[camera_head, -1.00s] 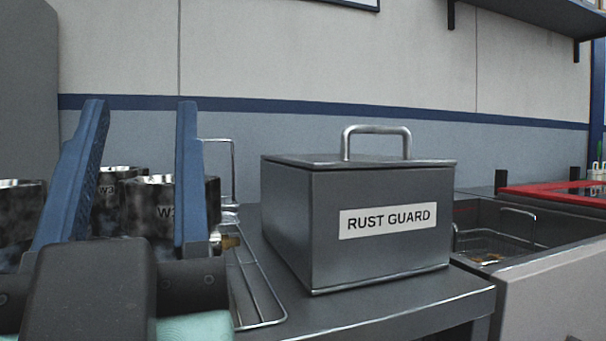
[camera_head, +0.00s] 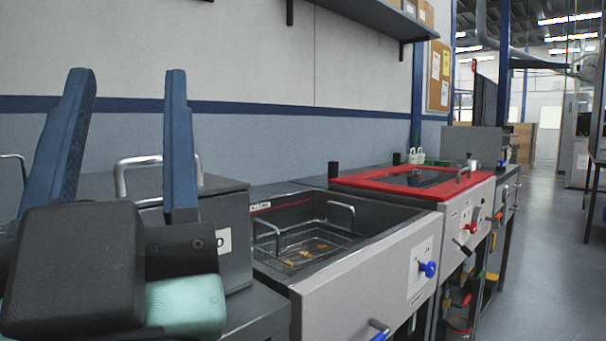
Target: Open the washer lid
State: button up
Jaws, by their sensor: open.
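My gripper (camera_head: 128,85) is open and empty at the left, its two blue fingers pointing up. A red-framed lid with a dark window (camera_head: 405,191) lies flat and closed on a light grey machine (camera_head: 452,215) right of the middle, and I take it for the washer lid. A bar handle (camera_head: 464,173) stands near its right side. The gripper is well to the left of the lid and nearer to me, not touching it.
A grey lidded box (camera_head: 226,200) is partly hidden behind my gripper. Right of it is an open tank (camera_head: 375,225) with a wire basket (camera_head: 300,245) inside. A blue knob (camera_head: 428,269) juts from its front. Free floor (camera_head: 550,250) lies at the right.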

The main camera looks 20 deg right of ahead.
aim_at(441, 192)
jog(key=i+l+z, duration=0.15)
jog(key=z, duration=0.25)
jog(key=i+l+z, duration=0.1)
jog(key=z, duration=0.3)
jog(key=i+z, duration=0.4)
jog(key=k+l, duration=0.05)
jog(key=k, duration=0.05)
